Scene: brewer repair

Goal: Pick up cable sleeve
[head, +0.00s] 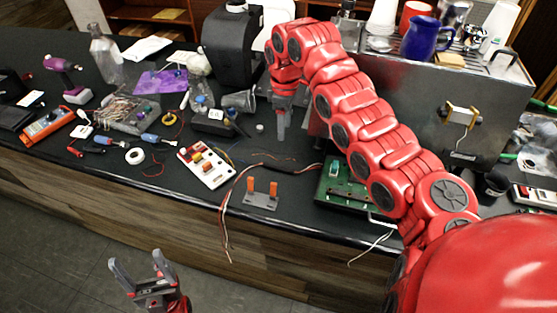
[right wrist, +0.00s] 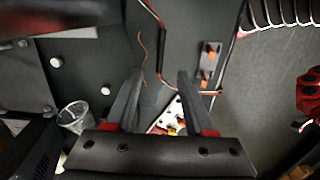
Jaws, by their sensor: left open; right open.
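A thin cable bundle of red, white and black wires lies on the dark counter, with a black cable sleeve (head: 285,166) around its middle. In the right wrist view a dark stretch of this cable (right wrist: 162,36) lies beyond the fingertips; the sleeve's ends are hard to make out. My right gripper (head: 282,130) points down above the counter, behind and apart from the sleeve. In the right wrist view its two fingers (right wrist: 161,76) are spread with nothing held. My left gripper (head: 143,268) is open and empty, low in front of the counter.
A grey holder with two orange posts (head: 261,200) stands near the front edge. A green circuit board (head: 343,188) lies right of the sleeve, a red-white switch box (head: 205,166) left. The steel brewer (head: 425,95) stands behind my right arm. Loose wires hang over the edge.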

